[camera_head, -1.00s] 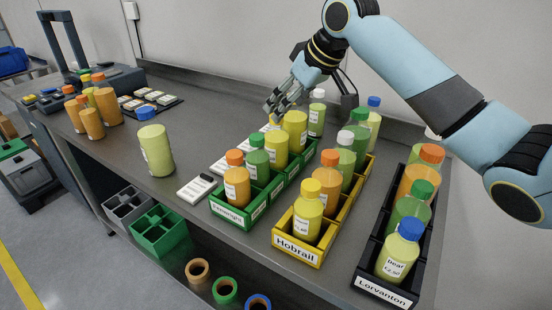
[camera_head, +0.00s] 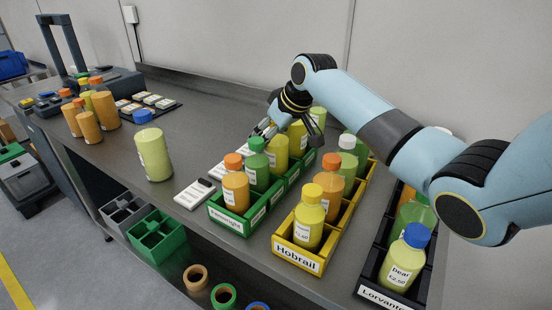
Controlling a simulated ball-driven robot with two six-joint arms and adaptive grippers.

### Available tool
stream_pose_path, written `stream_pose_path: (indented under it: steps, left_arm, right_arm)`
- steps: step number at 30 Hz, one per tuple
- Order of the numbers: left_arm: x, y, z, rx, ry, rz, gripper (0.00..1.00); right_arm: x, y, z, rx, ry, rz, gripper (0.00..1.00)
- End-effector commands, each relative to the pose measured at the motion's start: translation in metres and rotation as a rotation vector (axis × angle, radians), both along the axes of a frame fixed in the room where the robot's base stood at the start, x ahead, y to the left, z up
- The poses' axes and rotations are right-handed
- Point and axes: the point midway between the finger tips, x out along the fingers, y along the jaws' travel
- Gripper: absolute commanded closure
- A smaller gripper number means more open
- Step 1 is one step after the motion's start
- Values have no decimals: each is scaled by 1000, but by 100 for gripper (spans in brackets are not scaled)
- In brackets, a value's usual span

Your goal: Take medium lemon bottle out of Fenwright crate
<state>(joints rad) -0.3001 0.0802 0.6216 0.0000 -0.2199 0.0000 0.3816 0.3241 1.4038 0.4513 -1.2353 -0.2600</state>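The green Fenwright crate (camera_head: 229,222) stands on the bench, its label facing the front. From front to back it holds an orange bottle (camera_head: 235,194), a green bottle (camera_head: 257,172), a lemon-yellow bottle (camera_head: 279,155) and another yellow bottle (camera_head: 298,138). The arm partly hides the two yellow ones, and their sizes are hard to compare. My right gripper (camera_head: 265,130) points down and left beside the top of the nearer yellow bottle. Its fingers look parted with nothing between them; contact with the bottle cannot be told. My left gripper is not in view.
The yellow Hobrail crate (camera_head: 297,257) and black Lorvanton crate (camera_head: 384,297), both with bottles, stand to the right. A blue-capped pale bottle (camera_head: 154,155) and white label strips (camera_head: 195,193) are left of the Fenwright crate. The bench behind that bottle is mostly clear.

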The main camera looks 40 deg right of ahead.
Motion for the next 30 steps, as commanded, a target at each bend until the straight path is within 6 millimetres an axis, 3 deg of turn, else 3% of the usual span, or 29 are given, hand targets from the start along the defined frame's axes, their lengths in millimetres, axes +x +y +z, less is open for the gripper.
stream_pose_path:
  steps: [5,20,30]
  left_arm:
    - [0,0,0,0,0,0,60]
    - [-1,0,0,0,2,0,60]
    - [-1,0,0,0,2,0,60]
  right_arm:
    - [0,-1,0,-2,0,-1,33]
    - [0,-1,0,-1,0,-1,99]
    - [1,-1,5,-2,-5,-1,100]
